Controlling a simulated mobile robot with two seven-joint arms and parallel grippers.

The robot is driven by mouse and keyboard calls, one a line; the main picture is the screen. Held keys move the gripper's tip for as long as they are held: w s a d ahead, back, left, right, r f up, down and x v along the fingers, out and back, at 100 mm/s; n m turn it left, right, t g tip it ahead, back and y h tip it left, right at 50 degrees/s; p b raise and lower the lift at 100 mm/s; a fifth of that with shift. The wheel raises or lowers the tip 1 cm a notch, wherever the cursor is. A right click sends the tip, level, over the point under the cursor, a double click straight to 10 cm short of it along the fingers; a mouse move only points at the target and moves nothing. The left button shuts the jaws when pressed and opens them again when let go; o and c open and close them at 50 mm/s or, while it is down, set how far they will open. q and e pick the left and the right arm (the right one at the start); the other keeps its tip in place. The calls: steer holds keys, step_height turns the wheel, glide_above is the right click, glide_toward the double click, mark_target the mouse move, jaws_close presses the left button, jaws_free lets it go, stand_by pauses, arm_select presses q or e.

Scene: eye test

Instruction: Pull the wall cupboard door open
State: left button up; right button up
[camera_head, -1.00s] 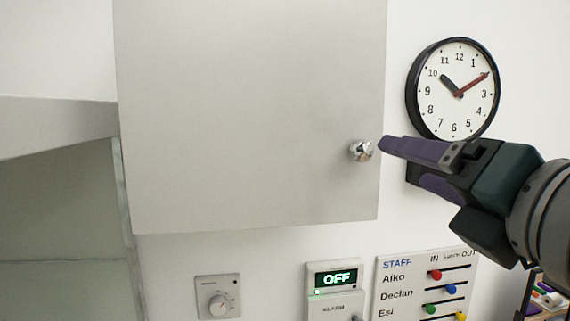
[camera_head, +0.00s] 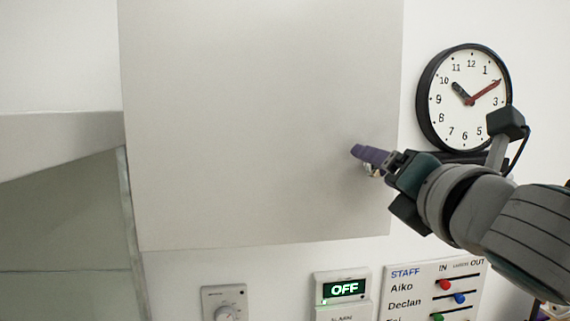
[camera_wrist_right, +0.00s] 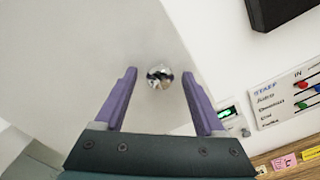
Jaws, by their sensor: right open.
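The wall cupboard door (camera_head: 240,120) is a plain pale grey panel. It looks shut, with no gap visible at its edges. Its round shiny knob (camera_head: 372,171) is near the lower right corner, partly hidden by my right gripper (camera_head: 361,156) in the head view. In the right wrist view the knob (camera_wrist_right: 159,77) shows between the two purple fingertips of my right gripper (camera_wrist_right: 159,73), with space on both sides. The fingers are open and hold nothing. I cannot tell exactly how deep the knob is between them. My left gripper is not in view.
A round wall clock (camera_head: 465,98) hangs right of the cupboard, close to my right arm. Below are a dial (camera_head: 225,303), an alarm panel reading OFF (camera_head: 343,290) and a staff board (camera_head: 433,292). A pale grey hood-like shape (camera_head: 60,140) is at left.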

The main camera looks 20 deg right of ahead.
jaws_close()
stand_by(0.4)
stand_by(0.9)
